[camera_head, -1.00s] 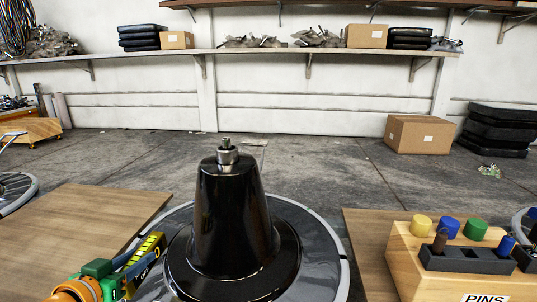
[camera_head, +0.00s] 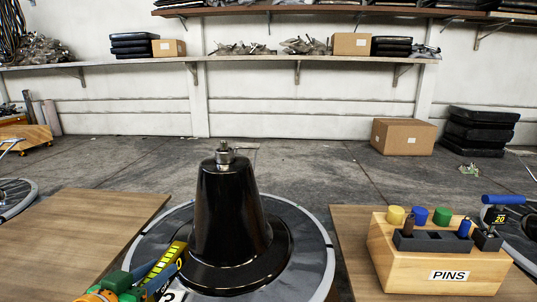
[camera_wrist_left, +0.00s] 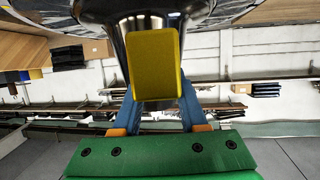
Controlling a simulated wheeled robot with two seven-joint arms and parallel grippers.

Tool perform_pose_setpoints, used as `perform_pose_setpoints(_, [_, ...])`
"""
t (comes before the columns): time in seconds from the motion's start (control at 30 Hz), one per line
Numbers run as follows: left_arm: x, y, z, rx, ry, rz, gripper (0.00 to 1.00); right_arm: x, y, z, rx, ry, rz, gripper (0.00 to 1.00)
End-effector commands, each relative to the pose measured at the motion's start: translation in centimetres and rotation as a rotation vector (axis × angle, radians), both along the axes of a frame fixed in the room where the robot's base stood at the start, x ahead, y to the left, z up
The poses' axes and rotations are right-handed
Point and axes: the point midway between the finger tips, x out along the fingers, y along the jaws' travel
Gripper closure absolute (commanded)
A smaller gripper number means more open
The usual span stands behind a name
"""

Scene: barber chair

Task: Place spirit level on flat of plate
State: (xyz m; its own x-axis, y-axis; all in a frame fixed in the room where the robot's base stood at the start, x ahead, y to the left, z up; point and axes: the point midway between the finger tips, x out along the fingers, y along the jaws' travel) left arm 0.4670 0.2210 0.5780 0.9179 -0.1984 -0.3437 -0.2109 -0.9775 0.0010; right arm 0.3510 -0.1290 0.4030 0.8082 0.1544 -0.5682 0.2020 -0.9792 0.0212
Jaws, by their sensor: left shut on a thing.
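The spirit level (camera_head: 170,261) is a yellow bar with dark markings at the lower left of the head view. My left gripper (camera_head: 150,278), green with blue fingers, is shut on it. The plate (camera_head: 306,236) is a round grey disc with a pale rim, and a black cone (camera_head: 229,205) stands in its middle. The level appears over the plate's left part, left of the cone; I cannot tell whether it touches the plate. In the left wrist view the level's yellow end (camera_wrist_left: 153,68) sits between the blue fingers, in front of the shiny cone. My right gripper is out of view.
Wooden boards (camera_head: 75,235) lie left and right of the plate. A wooden PINS block (camera_head: 425,257) with coloured pins and a blue-handled tool (camera_head: 503,200) stands on the right board. A cardboard box (camera_head: 403,136) and black cushions (camera_head: 478,132) are on the floor behind.

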Motion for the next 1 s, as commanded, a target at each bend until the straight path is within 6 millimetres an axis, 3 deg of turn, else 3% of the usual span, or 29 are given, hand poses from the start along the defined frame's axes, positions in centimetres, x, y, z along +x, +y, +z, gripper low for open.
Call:
perform_pose_setpoints(0.3, [-4.7, -5.1, 2.3, -0.017, 0.0, -0.273, 1.0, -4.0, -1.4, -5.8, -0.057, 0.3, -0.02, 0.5])
perform_pose_setpoints(0.6, [-11.7, -6.7, 4.8, -0.006, -0.004, -0.602, 1.0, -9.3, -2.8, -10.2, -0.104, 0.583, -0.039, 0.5])
perform_pose_setpoints(0.8, [-15.9, -6.6, 5.9, -0.001, -0.004, -0.742, 1.0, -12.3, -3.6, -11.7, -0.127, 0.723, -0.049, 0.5])
perform_pose_setpoints(1.0, [-15.7, -6.6, 10.1, 0.0, -0.002, -0.738, 1.0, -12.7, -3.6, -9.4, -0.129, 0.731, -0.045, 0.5])
